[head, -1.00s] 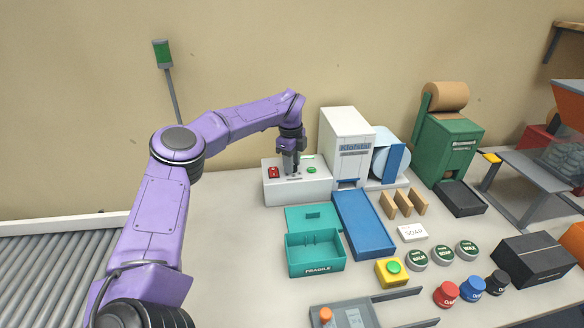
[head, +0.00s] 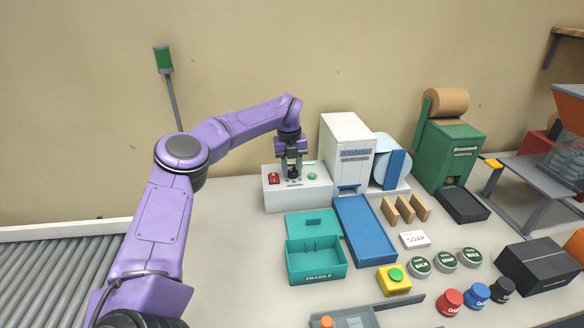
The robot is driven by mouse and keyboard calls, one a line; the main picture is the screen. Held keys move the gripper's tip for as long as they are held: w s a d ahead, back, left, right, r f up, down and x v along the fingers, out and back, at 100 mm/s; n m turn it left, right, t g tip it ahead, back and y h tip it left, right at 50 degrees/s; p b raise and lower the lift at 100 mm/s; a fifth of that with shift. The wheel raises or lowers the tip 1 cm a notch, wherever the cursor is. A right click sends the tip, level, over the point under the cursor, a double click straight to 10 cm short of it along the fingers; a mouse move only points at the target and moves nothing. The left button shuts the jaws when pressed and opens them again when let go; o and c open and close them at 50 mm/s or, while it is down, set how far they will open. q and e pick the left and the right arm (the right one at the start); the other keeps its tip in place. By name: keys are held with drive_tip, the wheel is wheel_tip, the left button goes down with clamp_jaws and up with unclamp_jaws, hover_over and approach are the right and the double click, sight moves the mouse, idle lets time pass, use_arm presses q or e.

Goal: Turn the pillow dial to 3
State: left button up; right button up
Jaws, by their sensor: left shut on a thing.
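The white control box (head: 316,199) of the pillow machine stands at the back, left of the white cabinet (head: 347,146). The pillow dial (head: 292,173) is a small dark knob on its top, between a red switch (head: 274,178) and a green button (head: 312,177). My left gripper (head: 292,176) points down over the box and is shut on the dial, one finger on each side. The dial's pointer and numbers are too small to read. My right gripper is not in view.
A teal FRAGILE box (head: 317,274) stands open in front of the control box, beside a blue tray (head: 364,232). Wooden dividers (head: 405,210), a soap box (head: 414,240) and several tins lie to the right. A roller conveyor (head: 60,270) is at the left.

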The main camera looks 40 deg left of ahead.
use_arm(q)
drive_tip(key=shift+m, duration=1.1)
drive_tip(key=o, duration=1)
drive_tip(key=r, duration=1)
drive_tip(key=shift+s+a+r+b, duration=0.15)
drive_tip(key=shift+a+r+b, duration=0.05)
drive_tip(key=shift+a+b, duration=0.1)
